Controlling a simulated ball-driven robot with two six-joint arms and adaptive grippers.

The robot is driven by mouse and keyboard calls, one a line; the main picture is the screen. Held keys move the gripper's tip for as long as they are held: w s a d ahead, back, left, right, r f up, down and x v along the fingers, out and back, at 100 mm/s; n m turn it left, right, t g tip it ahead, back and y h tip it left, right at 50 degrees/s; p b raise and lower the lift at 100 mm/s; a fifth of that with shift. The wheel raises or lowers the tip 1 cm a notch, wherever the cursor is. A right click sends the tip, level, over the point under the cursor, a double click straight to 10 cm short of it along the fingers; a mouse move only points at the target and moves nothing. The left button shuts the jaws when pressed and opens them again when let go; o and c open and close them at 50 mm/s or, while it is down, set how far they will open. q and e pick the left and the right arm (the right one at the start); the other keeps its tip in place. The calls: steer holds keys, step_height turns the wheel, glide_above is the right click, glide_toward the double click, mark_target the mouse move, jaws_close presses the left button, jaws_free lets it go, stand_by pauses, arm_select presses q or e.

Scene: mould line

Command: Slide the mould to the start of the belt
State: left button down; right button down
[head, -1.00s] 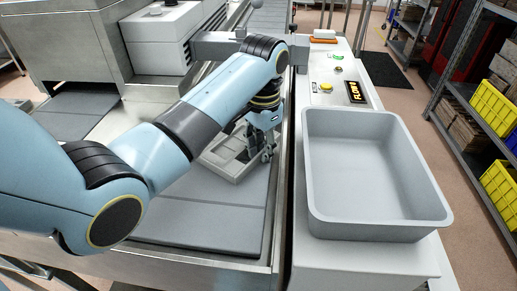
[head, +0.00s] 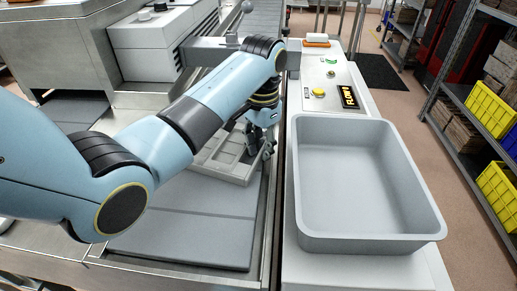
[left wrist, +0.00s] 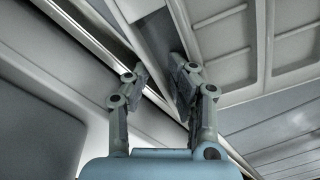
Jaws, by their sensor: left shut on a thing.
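The mould (head: 238,171) is a shallow light-grey tray with raised ribs that divide it into compartments. It lies flat on the grey belt surface, partly hidden behind my left arm in the head view. Its ribbed side (left wrist: 290,45) fills the upper right of the left wrist view. My left gripper (head: 262,150) points down at the mould's right side and is shut on its rim. In the left wrist view the two fingers (left wrist: 160,68) stand on either side of a narrow grey wall. My right gripper is in neither view.
A metal side rail (head: 278,190) runs close along the right of the belt. Beyond it a large empty grey bin (head: 365,240) stands on a white counter with a yellow button (head: 318,93) and a lit display (head: 348,97). A grey-white machine (head: 150,45) stands at the back left.

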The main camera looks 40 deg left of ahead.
arm_select(q)
steer(key=shift+w+d+r, duration=0.2)
steer(key=shift+w+d, duration=0.1)
steer(key=shift+d, duration=0.05)
steer(key=c, duration=1.4)
jaws_free()
steer(key=o, duration=0.4)
steer(key=shift+w+d+f, duration=0.1)
steer(key=shift+d, duration=0.05)
steer(key=shift+s+a+f, duration=0.1)
steer(key=shift+s+a, duration=0.1)
steer(key=shift+s+r, duration=0.15)
steer(key=shift+r, duration=3.95)
